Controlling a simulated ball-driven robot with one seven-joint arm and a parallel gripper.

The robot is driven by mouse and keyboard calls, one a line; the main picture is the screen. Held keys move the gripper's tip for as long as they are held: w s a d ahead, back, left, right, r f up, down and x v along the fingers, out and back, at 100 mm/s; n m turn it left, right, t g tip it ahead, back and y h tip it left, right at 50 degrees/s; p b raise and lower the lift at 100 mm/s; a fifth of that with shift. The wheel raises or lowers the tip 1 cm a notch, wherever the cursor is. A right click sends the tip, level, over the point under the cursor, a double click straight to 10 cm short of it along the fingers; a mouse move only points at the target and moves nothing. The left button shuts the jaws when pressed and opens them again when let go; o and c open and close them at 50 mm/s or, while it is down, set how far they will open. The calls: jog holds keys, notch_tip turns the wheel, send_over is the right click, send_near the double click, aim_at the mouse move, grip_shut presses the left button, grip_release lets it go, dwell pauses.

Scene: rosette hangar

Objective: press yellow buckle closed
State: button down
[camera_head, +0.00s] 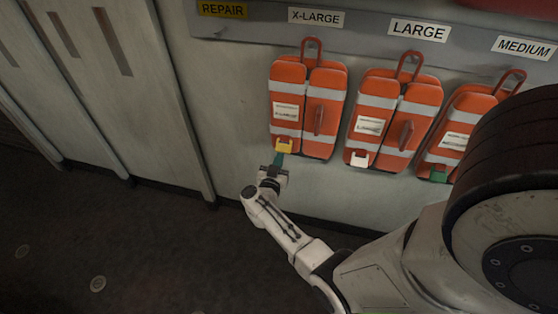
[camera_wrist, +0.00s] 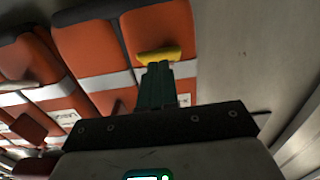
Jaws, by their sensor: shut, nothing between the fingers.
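The yellow buckle (camera_head: 284,146) sits at the lower left of the orange life vest (camera_head: 325,95) that hangs under the X-LARGE label. My gripper (camera_head: 278,160) is just below the buckle, with its fingers pointing up at it. In the wrist view the yellow buckle (camera_wrist: 158,55) lies right at the tips of my shut, dark green fingers (camera_wrist: 157,70). The tips touch it or are very close; I cannot tell which. Nothing is held between the fingers. The fingertips hide part of the buckle's edge, and I cannot tell whether it is latched.
A vest with a white buckle (camera_head: 359,159) hangs under LARGE, and one with a green buckle (camera_head: 438,174) under MEDIUM. The label rail (camera_head: 350,42) runs above. The wall left of the X-LARGE vest is bare, and the floor (camera_head: 150,260) below is clear.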

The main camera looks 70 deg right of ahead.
aim_at(283, 149)
jog(key=shift+w+d+b, duration=0.15)
jog(key=shift+d+b, duration=0.2)
jog(key=shift+d, duration=0.9)
jog(key=shift+d+r, duration=0.15)
jog(key=shift+d, duration=0.1)
dwell(0.5)
